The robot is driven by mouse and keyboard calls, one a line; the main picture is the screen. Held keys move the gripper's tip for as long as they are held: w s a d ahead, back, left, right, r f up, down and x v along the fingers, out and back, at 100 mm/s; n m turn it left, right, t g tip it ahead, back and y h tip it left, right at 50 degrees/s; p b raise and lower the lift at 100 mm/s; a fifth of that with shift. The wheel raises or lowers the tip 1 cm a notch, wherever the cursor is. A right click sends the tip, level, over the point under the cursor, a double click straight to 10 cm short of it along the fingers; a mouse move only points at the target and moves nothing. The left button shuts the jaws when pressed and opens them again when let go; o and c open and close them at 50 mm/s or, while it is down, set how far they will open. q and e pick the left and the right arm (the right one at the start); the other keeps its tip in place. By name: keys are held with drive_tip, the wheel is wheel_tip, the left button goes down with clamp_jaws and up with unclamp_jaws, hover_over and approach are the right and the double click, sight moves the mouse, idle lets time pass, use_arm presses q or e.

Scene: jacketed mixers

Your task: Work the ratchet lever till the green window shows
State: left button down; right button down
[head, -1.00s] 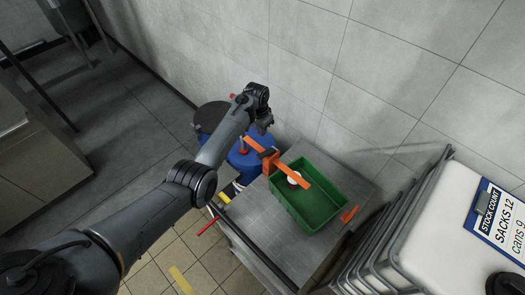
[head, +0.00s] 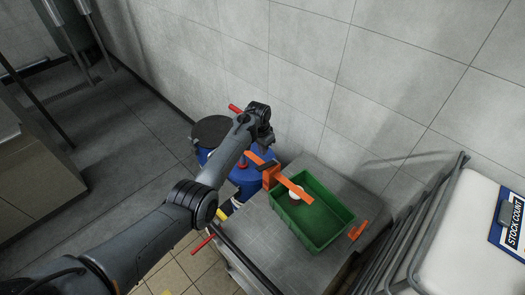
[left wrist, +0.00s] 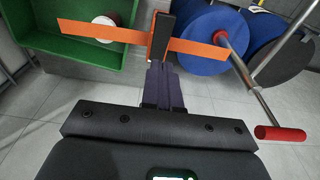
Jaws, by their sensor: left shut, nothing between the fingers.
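A metal lever with a red grip (left wrist: 280,133) rises beside a blue drum (left wrist: 205,42) in the left wrist view; I cannot tell for sure that it is the ratchet lever. Red grips also show in the head view, one (head: 235,108) behind my arm and one (head: 203,243) lower down. My left gripper (left wrist: 160,70) is shut and empty. Its fingertips are close to the black block (left wrist: 163,36) on a flat orange bar (left wrist: 200,50); contact is unclear. In the head view my left gripper (head: 265,142) is above that bar. I see no green window. My right gripper is out of view.
A green crate (head: 335,232) with a white round item (head: 295,194) stands on a grey cabinet (head: 250,232), partly under the orange bar. Blue drums stand against the wall. A caged white tank (head: 470,215) is at the right. Dark floor (head: 110,140) at left is clear.

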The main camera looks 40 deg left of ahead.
use_arm(q)
drive_tip(key=b, duration=0.5)
hover_over(262, 168)
drive_tip(key=w, duration=0.1)
drive_tip(key=f, duration=0.4)
drive_tip(key=shift+w+f, duration=0.2)
drive_tip(key=shift+f, duration=0.15)
drive_tip(key=shift+s+a+f, duration=0.1)
drive_tip(key=shift+s+f, duration=0.4)
drive_tip(key=shift+f, duration=0.4)
drive_tip(key=shift+s+f, duration=0.25)
drive_tip(key=shift+f, duration=0.25)
